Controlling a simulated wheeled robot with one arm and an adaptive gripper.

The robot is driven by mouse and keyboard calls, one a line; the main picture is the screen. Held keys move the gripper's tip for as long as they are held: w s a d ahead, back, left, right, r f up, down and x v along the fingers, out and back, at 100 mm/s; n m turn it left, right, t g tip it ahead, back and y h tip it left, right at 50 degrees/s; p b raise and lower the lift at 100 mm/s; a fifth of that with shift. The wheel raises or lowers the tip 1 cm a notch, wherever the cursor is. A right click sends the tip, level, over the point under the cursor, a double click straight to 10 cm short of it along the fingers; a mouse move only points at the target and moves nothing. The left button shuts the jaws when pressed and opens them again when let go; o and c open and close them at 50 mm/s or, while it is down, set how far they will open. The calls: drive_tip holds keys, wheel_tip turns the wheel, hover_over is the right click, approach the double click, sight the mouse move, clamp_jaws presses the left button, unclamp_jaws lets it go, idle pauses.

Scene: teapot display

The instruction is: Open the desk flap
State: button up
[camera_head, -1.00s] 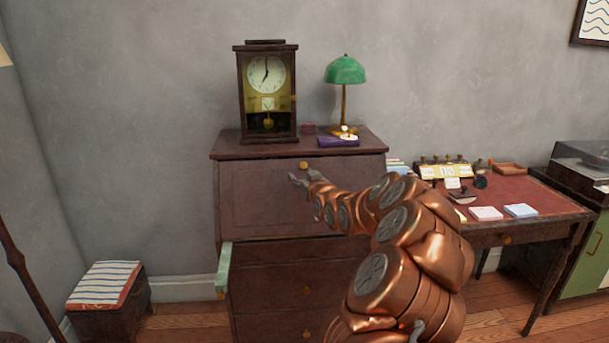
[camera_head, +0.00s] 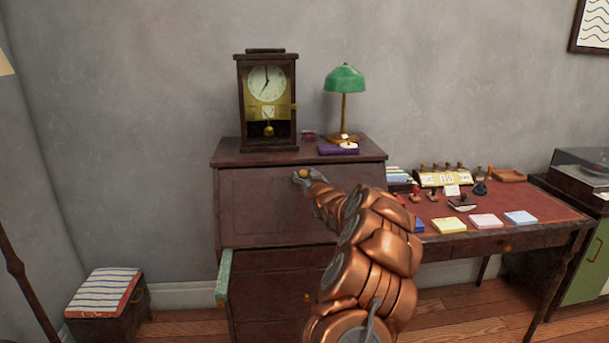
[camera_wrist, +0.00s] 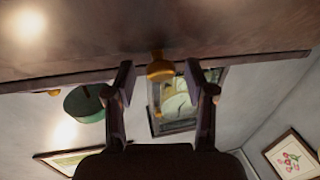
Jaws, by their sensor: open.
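The desk flap (camera_head: 262,206) is the dark wooden front panel at the top of the bureau. It is upright and looks shut. Its yellow knob (camera_head: 303,173) sits near its top edge. My gripper (camera_head: 299,178) is at the knob in the head view, and my arm hides the right part of the flap. In the wrist view, the flap (camera_wrist: 80,35) fills the top. The knob (camera_wrist: 160,70) sits between my open fingers (camera_wrist: 159,78), with a gap showing on both sides.
A clock (camera_head: 267,100), a green lamp (camera_head: 344,78) and a purple box (camera_head: 338,149) stand on the bureau top. A pale green drawer side (camera_head: 224,276) shows below the flap. A red-topped desk (camera_head: 545,203) with small items stands to the right.

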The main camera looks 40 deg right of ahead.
drive_tip(key=shift+w+d, duration=0.15)
drive_tip(key=shift+w, duration=0.15)
clamp_jaws()
idle(0.5)
